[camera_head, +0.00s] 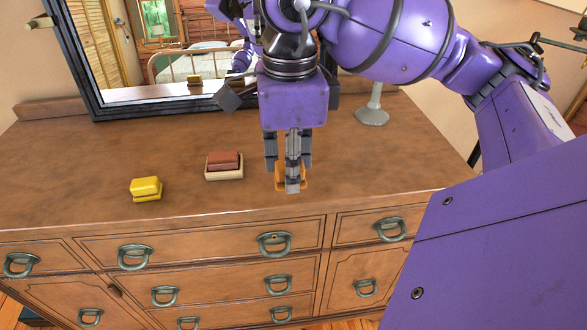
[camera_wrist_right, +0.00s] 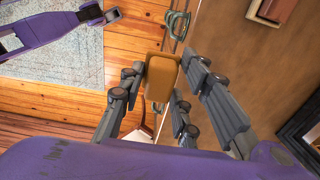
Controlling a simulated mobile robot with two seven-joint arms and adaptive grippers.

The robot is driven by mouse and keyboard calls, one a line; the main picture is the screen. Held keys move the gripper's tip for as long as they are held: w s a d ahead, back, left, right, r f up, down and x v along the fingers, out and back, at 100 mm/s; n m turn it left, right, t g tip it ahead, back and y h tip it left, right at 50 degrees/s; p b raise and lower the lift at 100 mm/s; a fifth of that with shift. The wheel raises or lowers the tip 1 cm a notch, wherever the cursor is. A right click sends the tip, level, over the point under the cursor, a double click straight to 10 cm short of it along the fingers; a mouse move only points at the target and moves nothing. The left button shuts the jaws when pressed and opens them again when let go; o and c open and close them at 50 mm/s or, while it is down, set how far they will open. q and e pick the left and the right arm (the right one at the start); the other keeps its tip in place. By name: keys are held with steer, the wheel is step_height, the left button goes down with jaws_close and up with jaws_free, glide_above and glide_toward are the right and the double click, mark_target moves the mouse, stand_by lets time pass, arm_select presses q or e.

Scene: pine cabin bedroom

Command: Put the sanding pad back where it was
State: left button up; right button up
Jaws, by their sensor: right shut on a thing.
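My right gripper (camera_head: 289,172) points down over the front part of the dresser top, near its edge. It is shut on an orange-tan block, which I take for the sanding pad (camera_wrist_right: 162,76). In the head view the fingers hide most of the block, and only orange edges (camera_head: 305,181) show. I cannot tell whether it touches the wood. A red-brown block (camera_head: 223,159) sits in a shallow tan tray (camera_head: 224,175) left of the gripper.
A yellow block (camera_head: 146,187) lies on the wooden dresser top (camera_head: 90,160), farther left. A dark-framed mirror (camera_head: 165,95) stands at the back. A grey stand base (camera_head: 372,114) is at the back right. The dresser's front edge is close to the gripper.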

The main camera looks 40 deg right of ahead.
steer(key=w+d+f, duration=0.2)
steer(key=w, duration=0.1)
steer(key=w+d+f, duration=0.2)
steer(key=w+f, duration=0.1)
steer(key=w+d+f, duration=0.2)
steer(key=w+f, duration=0.1)
steer(key=shift+w+p, duration=0.3)
steer(key=shift+w+d+f, duration=0.25)
steer(key=shift+f, duration=0.1)
steer(key=shift+w+d+f, duration=0.1)
steer(key=shift+f, duration=0.8)
steer(key=shift+w+d+f, duration=0.1)
steer(key=shift+f, duration=0.8)
steer(key=shift+f, duration=0.1)
steer(key=shift+f, duration=0.15)
steer(key=o, duration=1.1)
